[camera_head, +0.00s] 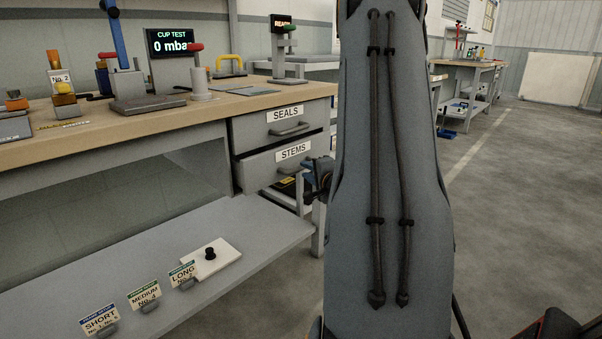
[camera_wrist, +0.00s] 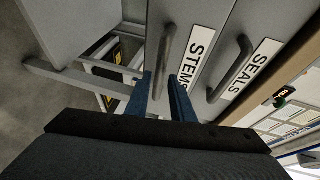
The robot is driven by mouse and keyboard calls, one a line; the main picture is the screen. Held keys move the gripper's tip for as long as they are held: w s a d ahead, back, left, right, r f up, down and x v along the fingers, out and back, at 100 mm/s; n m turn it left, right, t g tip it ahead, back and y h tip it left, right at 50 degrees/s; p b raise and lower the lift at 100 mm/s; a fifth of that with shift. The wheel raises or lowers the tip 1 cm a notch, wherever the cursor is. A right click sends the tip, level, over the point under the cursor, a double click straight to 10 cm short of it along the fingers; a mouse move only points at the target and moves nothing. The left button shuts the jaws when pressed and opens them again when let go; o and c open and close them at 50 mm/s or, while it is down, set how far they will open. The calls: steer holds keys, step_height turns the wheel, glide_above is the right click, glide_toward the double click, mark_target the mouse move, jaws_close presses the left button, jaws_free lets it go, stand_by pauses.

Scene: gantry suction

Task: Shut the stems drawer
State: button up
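The stems drawer (camera_head: 262,172), grey with a white STEMS label (camera_head: 293,151), is the lower drawer at the right end of the workbench. Its front stands out from the bench, with a dark gap above it, so it is partly open. In the wrist view its front (camera_wrist: 205,25) and bar handle (camera_wrist: 163,50) are close ahead. My gripper (camera_wrist: 160,85) has its two blue fingers apart, and the handle's near end shows between them. I cannot tell whether they touch it. In the head view my arm hides most of the gripper.
The seals drawer (camera_head: 250,126) above looks shut; its handle (camera_wrist: 232,68) is just right of my fingers in the wrist view. The lower shelf (camera_head: 210,290) holds size signs and a white plate (camera_head: 228,252). Open floor (camera_head: 520,200) lies right of my arm.

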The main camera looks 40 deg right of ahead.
mark_target(303, 168)
steer(key=shift+b+x, duration=0.65)
steer(key=shift+x, duration=1.65)
jaws_close()
